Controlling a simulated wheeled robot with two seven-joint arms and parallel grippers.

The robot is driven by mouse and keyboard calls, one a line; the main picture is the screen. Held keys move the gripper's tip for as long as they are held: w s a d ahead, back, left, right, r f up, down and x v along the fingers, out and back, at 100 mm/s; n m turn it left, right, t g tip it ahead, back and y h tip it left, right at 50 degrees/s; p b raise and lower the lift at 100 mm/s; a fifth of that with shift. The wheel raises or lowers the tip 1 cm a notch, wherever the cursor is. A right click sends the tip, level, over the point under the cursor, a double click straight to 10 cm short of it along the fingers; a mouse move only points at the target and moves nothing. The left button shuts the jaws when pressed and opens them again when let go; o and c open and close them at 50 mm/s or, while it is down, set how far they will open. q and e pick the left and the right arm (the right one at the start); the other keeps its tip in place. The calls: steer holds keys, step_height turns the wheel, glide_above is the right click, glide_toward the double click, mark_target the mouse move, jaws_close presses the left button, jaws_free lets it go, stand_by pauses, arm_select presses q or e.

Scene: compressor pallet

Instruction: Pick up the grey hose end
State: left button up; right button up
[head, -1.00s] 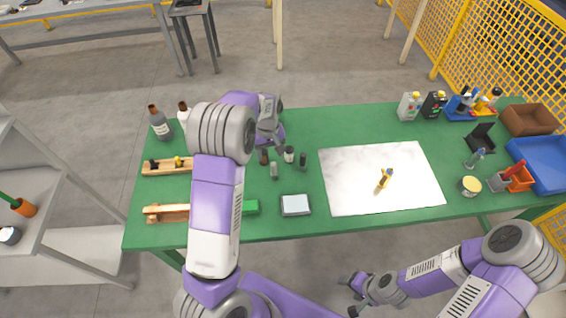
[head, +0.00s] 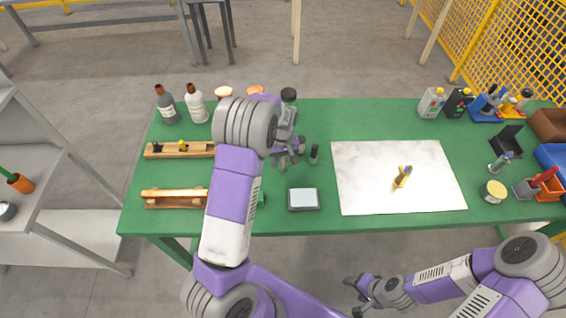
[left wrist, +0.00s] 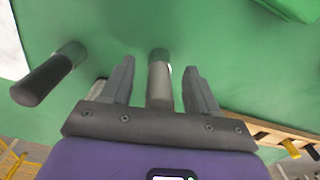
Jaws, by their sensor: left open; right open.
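A grey cylindrical hose end (left wrist: 159,84) stands between the two fingers of my left gripper (left wrist: 158,92) in the left wrist view, with a gap on each side. The left gripper is open; in the head view (head: 288,160) it hangs over the hose ends and hides most of them. A dark hose end (left wrist: 45,78) with a grey tip stands left of the fingers; it also shows in the head view (head: 314,154). A pale piece is partly hidden behind the left finger. My right gripper (head: 360,295) is open and empty, in front of the table.
Bottles (head: 167,104) stand at the back left. Bins and containers crowd the right end.

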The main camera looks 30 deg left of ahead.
arm_select(q)
steer(key=shift+f, duration=0.55)
jaws_close()
